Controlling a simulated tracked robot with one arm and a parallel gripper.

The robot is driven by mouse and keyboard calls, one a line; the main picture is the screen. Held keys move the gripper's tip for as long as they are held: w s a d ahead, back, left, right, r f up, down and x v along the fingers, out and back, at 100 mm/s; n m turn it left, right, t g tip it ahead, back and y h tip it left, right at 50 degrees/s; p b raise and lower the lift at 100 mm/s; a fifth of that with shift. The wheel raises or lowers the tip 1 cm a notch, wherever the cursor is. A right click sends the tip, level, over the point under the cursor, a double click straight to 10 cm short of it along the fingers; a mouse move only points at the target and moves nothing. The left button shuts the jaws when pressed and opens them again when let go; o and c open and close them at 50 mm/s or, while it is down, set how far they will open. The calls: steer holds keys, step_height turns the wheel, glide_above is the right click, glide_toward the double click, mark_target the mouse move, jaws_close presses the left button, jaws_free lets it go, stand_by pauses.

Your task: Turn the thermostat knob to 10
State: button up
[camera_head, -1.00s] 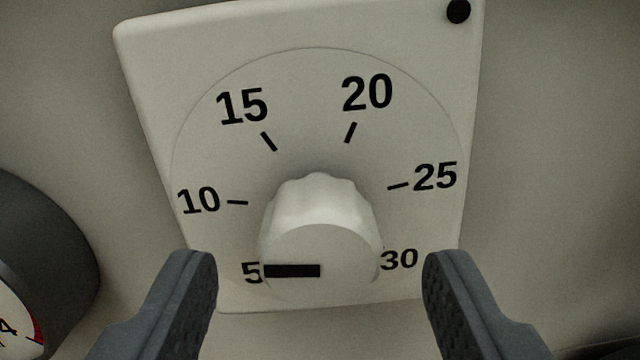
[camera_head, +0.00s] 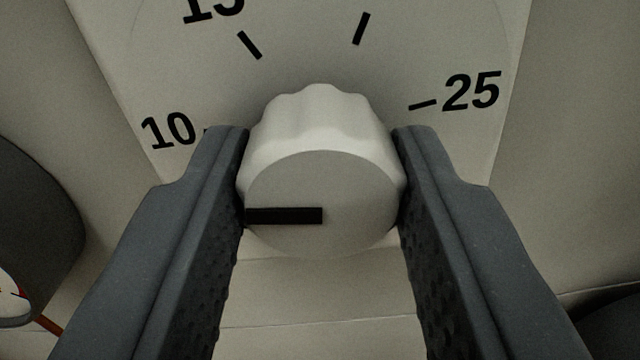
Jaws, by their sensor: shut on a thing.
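The white thermostat knob (camera_head: 345,185) is in the middle of the head camera view, with a scalloped rim and a black bar on its face. The bar points left, lower than the 10 mark. The pale dial (camera_head: 300,50) behind it shows 10, part of 15, and 25. The 5 and 30 are hidden behind the fingers and knob. My gripper (camera_head: 322,140) is shut on the knob, one dark finger against its left side and one against its right.
A dark round gauge (camera_head: 35,220) with a white face is partly in view at the left edge. Another dark rounded shape (camera_head: 612,325) shows at the lower right corner. The pale wall around the dial is bare.

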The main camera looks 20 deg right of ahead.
steer(key=o, duration=1)
steer(key=shift+s+a, duration=0.3)
steer(key=shift+s, duration=0.25)
steer(key=b+v, duration=0.1)
steer(key=v, duration=1.1)
steer(key=shift+s+b, duration=0.3)
steer(key=shift+b, duration=0.1)
steer(key=shift+f, duration=0.1)
